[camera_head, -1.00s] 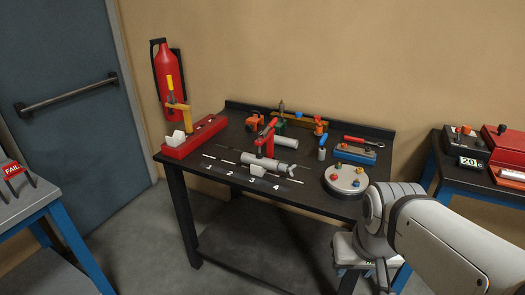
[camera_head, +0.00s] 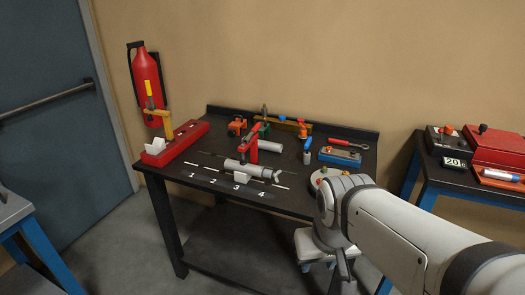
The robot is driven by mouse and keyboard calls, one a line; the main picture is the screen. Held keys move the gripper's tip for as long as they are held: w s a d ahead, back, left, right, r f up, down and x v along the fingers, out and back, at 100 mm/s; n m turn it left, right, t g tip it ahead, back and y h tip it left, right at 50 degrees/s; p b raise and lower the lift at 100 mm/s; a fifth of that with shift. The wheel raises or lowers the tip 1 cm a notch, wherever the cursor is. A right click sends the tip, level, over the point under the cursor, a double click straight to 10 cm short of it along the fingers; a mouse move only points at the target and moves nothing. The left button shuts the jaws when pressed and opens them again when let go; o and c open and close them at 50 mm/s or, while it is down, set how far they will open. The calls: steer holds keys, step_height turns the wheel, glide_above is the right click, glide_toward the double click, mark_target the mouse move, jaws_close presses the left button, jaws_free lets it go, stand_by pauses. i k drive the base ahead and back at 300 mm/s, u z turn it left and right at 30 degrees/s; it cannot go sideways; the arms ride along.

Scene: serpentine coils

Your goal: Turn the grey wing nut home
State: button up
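I cannot pick out the grey wing nut for certain at this size. A blue block (camera_head: 340,158) on the dark workbench (camera_head: 200,186) has a grey top with small fittings, one of them orange. A round pale disc (camera_head: 317,179) with coloured knobs is partly hidden behind my arm. A grey cylinder (camera_head: 245,168) lies under a red clamp (camera_head: 252,146) near the bench's front edge. My gripper (camera_head: 343,272) seems to hang below my wrist at the bottom, in front of the bench; its fingers are too unclear to read.
A red tray (camera_head: 187,139) stands at the bench's left end. A blue-handled tool (camera_head: 307,152) and a red-handled wrench (camera_head: 347,142) are near the back right. A second bench with a red box (camera_head: 492,150) stands at right. A grey-topped table (camera_head: 10,210) is at left.

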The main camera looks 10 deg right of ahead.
mark_target(275, 175)
steer(key=i, duration=0.85)
steer(key=u, duration=0.2)
steer(key=k, duration=0.4)
steer(key=z, duration=0.1)
